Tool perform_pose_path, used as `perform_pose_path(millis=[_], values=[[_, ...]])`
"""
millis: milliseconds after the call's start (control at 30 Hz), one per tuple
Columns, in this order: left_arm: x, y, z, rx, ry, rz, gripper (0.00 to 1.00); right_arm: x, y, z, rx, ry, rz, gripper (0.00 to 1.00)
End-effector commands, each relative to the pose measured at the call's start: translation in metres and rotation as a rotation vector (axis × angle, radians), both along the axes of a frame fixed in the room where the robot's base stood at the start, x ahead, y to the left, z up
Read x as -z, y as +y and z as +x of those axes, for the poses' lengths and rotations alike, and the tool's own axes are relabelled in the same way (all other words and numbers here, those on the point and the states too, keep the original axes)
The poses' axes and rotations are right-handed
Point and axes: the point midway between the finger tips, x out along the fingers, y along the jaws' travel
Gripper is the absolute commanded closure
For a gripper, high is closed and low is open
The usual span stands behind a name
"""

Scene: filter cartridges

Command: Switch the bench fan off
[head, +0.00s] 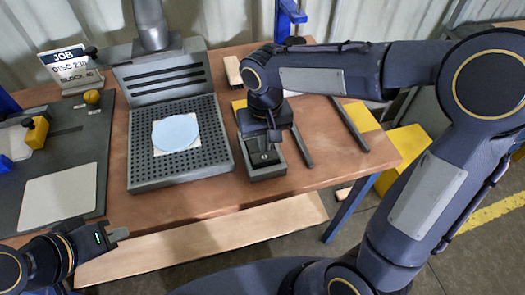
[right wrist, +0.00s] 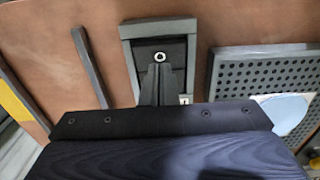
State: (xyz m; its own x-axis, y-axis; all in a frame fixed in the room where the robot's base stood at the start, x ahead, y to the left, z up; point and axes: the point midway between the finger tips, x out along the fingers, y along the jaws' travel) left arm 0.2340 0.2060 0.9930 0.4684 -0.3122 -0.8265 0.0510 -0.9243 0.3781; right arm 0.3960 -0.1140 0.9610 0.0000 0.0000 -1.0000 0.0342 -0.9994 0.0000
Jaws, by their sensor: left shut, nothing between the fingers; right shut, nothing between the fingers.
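The switch box (head: 262,172) is a grey housing with a black rocker, right of the perforated extraction bench (head: 135,165). The rocker carries a white ring mark (right wrist: 160,57) on its far part in the right wrist view. My right gripper (head: 272,137) is shut and empty, pointing down over the box; it hides part of the rocker. In the right wrist view its fingers (right wrist: 158,88) lie just beside the ring mark; I cannot tell whether they touch. My left gripper (head: 120,234) is shut and empty at the table's front left edge.
A pale blue disc (head: 175,132) lies on a white sheet on the bench grid. A duct (head: 151,22) rises behind. A dark mat (head: 60,150) with yellow items lies left. Dark bars (head: 349,124) lie right of the box. A job sign (head: 68,65) stands back left.

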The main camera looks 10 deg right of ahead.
Motion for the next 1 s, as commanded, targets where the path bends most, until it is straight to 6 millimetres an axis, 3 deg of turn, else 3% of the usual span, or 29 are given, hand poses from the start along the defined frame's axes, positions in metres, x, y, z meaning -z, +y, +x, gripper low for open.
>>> perform_pose_path(millis=[1000], values=[[0.0062, 0.0000, 0.0000, 0.000, 0.000, 0.000, 1.00, 0.0080, 0.0000, 0.0000, 0.000, 0.000, 0.000, 1.00]])
